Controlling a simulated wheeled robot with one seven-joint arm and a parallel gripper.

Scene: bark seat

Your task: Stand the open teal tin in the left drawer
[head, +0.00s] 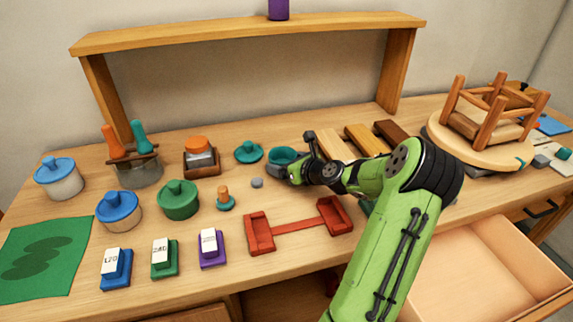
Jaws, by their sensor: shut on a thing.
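The open teal tin (281,157) is on the bench at the middle, its dark inside showing at the top. My gripper (300,164) is at the tin's right side, shut on it. My fingers hide part of that side, and I cannot tell whether the tin touches the bench. A teal lid (249,151) lies apart to its left. A pale wooden drawer (490,270) stands open at lower right, partly behind my green arm. Whether it is the left drawer is unclear from this view.
A red two-ended holder (298,227) lies in front of the tin. Lidded pots (178,200) and labelled blocks (164,258) fill the left. Wooden strips (365,140) lie behind my arm. An upturned stool (490,118) is at right. A wooden shelf (250,33) spans the back.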

